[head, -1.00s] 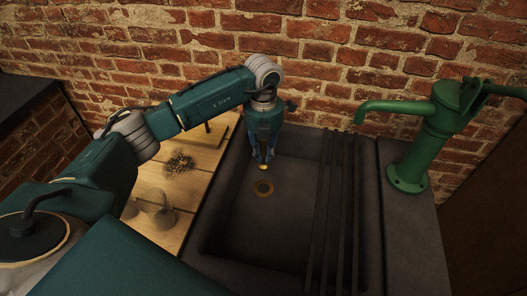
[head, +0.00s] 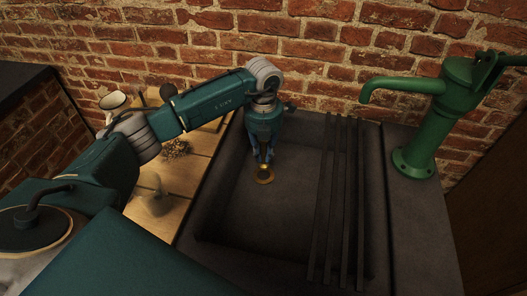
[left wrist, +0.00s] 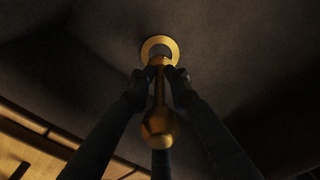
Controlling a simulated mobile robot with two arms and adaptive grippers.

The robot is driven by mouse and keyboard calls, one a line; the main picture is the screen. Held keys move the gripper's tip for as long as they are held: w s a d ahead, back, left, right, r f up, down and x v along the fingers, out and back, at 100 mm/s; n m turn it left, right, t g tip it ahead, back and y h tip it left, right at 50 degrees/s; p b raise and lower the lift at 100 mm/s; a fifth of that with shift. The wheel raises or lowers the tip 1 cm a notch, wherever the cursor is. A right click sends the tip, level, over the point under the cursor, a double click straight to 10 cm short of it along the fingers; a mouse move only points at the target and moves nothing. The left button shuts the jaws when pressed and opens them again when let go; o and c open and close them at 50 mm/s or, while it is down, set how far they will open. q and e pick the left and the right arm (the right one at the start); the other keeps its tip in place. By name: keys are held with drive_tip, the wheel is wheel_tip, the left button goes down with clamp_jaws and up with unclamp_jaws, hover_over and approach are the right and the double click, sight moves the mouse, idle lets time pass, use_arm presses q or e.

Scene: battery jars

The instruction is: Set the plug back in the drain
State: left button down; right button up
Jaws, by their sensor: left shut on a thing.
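The brass plug (left wrist: 158,120) is a slim stem with a rounded knob, gripped between the fingers of my left gripper (left wrist: 160,80). The brass drain ring (left wrist: 159,42) lies in the floor of the dark stone sink (head: 275,215). In the left wrist view the plug's far end overlaps the near edge of the ring. In the head view my left gripper (head: 264,160) is directly over the drain ring (head: 264,178), with very little gap. I cannot tell whether the plug's tip is inside the hole. My right gripper is not in view.
Dark bars (head: 335,200) cross the sink's right side. A green hand pump (head: 425,130) stands at the right. A wooden board (head: 185,185) at the left carries a dark scrubber (head: 176,148) and a knobbed item (head: 156,197). A white mug (head: 113,101) is behind my left arm.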

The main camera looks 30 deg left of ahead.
use_arm(q)
drive_tip(key=shift+f+b, duration=0.85)
drive_tip(key=shift+f, duration=0.5)
drive_tip(key=shift+r+p, duration=0.3)
drive_tip(key=shift+r, duration=0.1)
drive_tip(key=c, duration=1.5)
unclamp_jaws()
drive_tip(key=shift+f, duration=0.1)
wheel_tip(320, 180, up, 12)
drive_tip(key=shift+r, duration=0.1)
